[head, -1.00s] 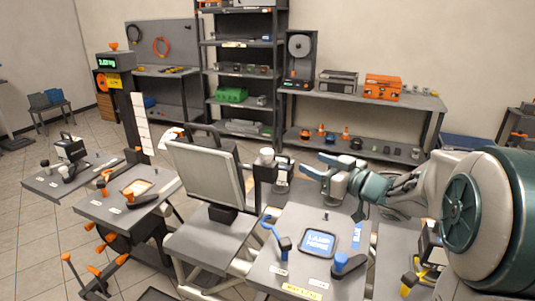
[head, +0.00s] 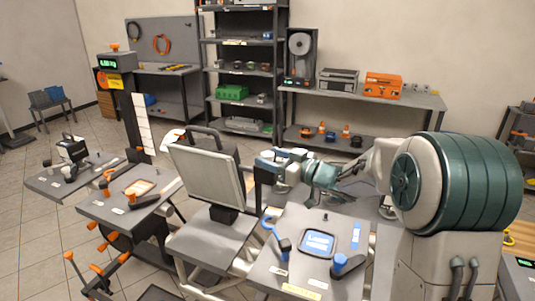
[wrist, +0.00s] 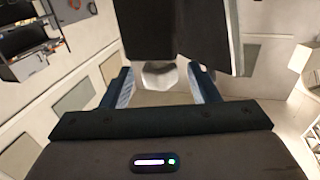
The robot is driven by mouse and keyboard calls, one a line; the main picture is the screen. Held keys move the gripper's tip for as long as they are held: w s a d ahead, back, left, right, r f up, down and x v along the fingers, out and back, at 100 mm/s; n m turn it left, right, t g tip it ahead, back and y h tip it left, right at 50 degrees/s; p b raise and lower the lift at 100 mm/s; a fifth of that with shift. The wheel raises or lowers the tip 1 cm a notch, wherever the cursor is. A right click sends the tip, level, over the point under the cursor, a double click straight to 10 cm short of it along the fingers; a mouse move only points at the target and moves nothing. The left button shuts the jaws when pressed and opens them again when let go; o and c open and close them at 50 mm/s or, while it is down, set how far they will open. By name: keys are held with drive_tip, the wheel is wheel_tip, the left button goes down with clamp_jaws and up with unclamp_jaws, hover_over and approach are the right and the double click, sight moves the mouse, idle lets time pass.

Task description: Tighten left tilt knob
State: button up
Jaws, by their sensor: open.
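A flat lamp panel (head: 208,174) with a pale face and dark frame stands tilted on a yoke. A dark yoke arm (head: 264,190) rises at its right side. A pale tilt knob (wrist: 158,74) shows in the wrist view at the end of a dark bracket, between and just ahead of my fingertips. My gripper (wrist: 161,86) is open, one finger on each side of the knob, with gaps visible. In the head view my gripper (head: 272,160) is at the top of the yoke arm, and the knob is hidden behind it.
A grey table (head: 275,250) with a blue-screened pad (head: 318,243) and blue-handled clamps lies below my arm. Another table (head: 120,215) with orange handles stands left. Shelves (head: 240,70) and a bench with an orange case (head: 384,85) are behind.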

drive_tip(key=shift+x, duration=0.85)
drive_tip(key=c, duration=1)
drive_tip(key=shift+o, duration=0.2)
drive_tip(key=shift+f+m+t+h+b, duration=0.15)
drive_tip(key=shift+m+t+h+b, duration=0.3)
drive_tip(key=shift+b, duration=0.2)
drive_tip(key=shift+m+t+h+b, duration=0.25)
drive_tip(key=shift+t+b, duration=0.15)
drive_tip(key=shift+t, duration=0.05)
drive_tip(key=m+t+h+b, duration=0.1)
drive_tip(key=b, duration=0.1)
drive_tip(key=m+t+h+b, duration=0.1)
drive_tip(key=h+b, duration=0.1)
drive_tip(key=b, duration=0.1)
drive_tip(key=shift+f+m+t, duration=0.2)
drive_tip(key=shift+m+t, duration=0.1)
drive_tip(key=shift+t, duration=0.1)
drive_tip(key=m+t+h+b, duration=0.1)
drive_tip(key=h+b, duration=0.1)
drive_tip(key=b, duration=0.2)
drive_tip(key=shift+m, duration=0.3)
drive_tip(key=shift+r+m+t+h+b, duration=0.35)
drive_tip(key=shift+h+b, duration=0.25)
drive_tip(key=shift+b, duration=0.5)
